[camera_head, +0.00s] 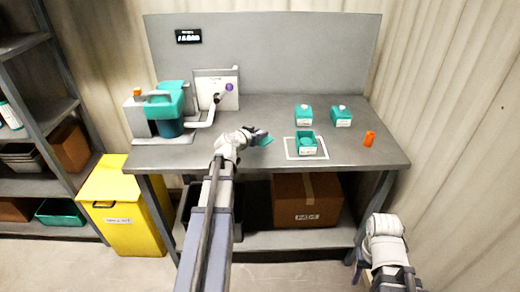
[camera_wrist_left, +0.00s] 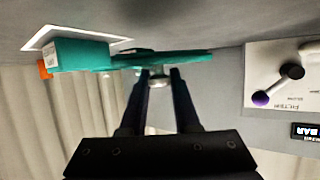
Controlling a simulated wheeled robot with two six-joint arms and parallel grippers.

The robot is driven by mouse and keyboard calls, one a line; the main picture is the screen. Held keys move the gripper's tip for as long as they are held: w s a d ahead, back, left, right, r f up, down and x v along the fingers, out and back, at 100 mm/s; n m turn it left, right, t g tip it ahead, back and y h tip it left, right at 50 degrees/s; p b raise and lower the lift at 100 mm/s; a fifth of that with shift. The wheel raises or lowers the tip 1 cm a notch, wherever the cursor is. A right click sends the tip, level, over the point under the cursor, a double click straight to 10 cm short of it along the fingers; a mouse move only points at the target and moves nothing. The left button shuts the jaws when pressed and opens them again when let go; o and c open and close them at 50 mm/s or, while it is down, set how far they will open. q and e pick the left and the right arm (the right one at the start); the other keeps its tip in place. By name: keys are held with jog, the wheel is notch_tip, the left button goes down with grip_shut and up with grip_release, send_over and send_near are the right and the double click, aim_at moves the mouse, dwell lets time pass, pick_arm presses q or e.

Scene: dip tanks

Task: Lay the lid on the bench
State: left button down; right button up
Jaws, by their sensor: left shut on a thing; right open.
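The teal lid (camera_head: 266,140) is a thin flat plate with a pale knob. My left gripper (camera_head: 257,134) is shut on it over the front middle of the bench (camera_head: 245,165). In the left wrist view, the lid (camera_wrist_left: 185,57) lies level across the fingertips of the left gripper (camera_wrist_left: 159,78), with the knob between them. I cannot tell whether the lid touches the bench. An open teal box (camera_head: 307,153) stands right of the lid inside a white outline; it also shows in the left wrist view (camera_wrist_left: 80,56). My right gripper (camera_head: 360,264) is low at the right, open, its fingers mostly hidden.
Two teal boxes with pale knobs (camera_head: 304,120) (camera_head: 342,122) stand behind, and an orange object (camera_head: 370,138) at the right. A teal and white machine (camera_head: 165,110) fills the left of the bench. Bare bench lies around the lid. A yellow bin (camera_head: 125,215) stands below left.

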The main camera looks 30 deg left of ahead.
aim_at(260, 149)
pick_arm(q)
jog(key=shift+f, duration=0.45)
pick_arm(e)
jog(key=shift+f, duration=0.5)
pick_arm(q)
notch_tip(260, 149, down, 4)
jog(key=b, duration=0.3)
jog(key=shift+r+b, duration=0.25)
jog(key=shift+b, duration=0.05)
pick_arm(e)
notch_tip(260, 149, down, 3)
jog(key=shift+f, duration=0.2)
pick_arm(q)
jog(key=shift+f, duration=0.2)
jog(key=c, duration=0.6)
grip_release()
jog(key=shift+r, duration=0.1)
jog(key=shift+c, duration=0.2)
pick_arm(e)
jog(key=shift+f, duration=0.15)
